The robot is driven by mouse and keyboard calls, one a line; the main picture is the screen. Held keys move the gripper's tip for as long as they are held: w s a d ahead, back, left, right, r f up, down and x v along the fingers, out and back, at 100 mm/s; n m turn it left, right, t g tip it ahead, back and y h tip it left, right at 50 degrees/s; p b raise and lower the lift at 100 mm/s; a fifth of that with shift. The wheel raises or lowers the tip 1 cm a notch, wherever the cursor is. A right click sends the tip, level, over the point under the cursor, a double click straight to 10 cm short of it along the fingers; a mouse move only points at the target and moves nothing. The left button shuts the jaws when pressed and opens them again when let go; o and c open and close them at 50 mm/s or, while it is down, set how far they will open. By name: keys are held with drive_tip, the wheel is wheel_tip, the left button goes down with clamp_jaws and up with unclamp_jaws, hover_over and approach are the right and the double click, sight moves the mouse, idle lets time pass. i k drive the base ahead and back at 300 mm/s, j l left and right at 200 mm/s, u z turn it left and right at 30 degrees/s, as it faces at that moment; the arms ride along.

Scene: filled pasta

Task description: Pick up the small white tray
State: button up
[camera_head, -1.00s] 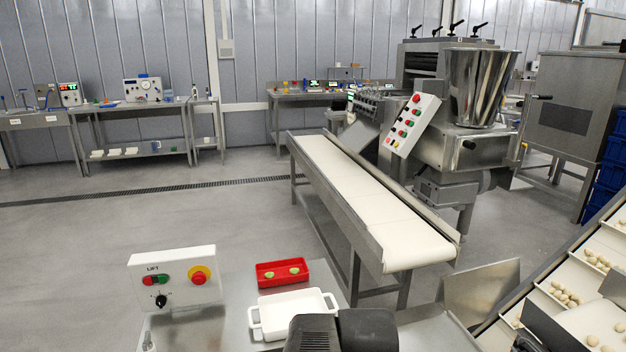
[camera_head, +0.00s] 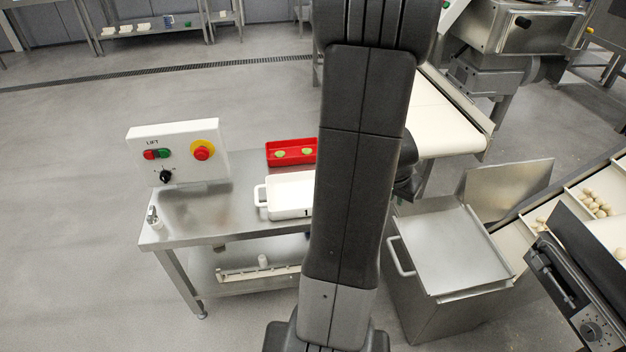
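A white tray (camera_head: 288,196) with a side handle stands on the steel bench (camera_head: 190,213) in front of me. A dark mark shows on its front wall. Its right part is hidden behind my dark arm, which runs up the middle of the picture. I cannot see my gripper; the arm leaves the picture at the top, and a dark part shows beside it on the right. Small white trays (camera_head: 110,30) also lie on a shelf at the far upper left.
A red tray (camera_head: 270,155) with green pieces sits just behind the white tray. A white lift control box (camera_head: 178,152) stands at the bench's left. Right of my arm are a steel bin (camera_head: 455,250), a conveyor (camera_head: 450,115) and a sloped feeder with dough pieces (camera_head: 597,203).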

sight(290, 196)
drive_tip(key=i+u, duration=0.1)
drive_tip(key=u, duration=0.25)
drive_tip(key=i+l+u, duration=0.1)
drive_tip(key=u, duration=0.2)
drive_tip(key=l+u, duration=0.15)
drive_tip(key=u, duration=0.75)
drive_tip(key=i+l, duration=0.05)
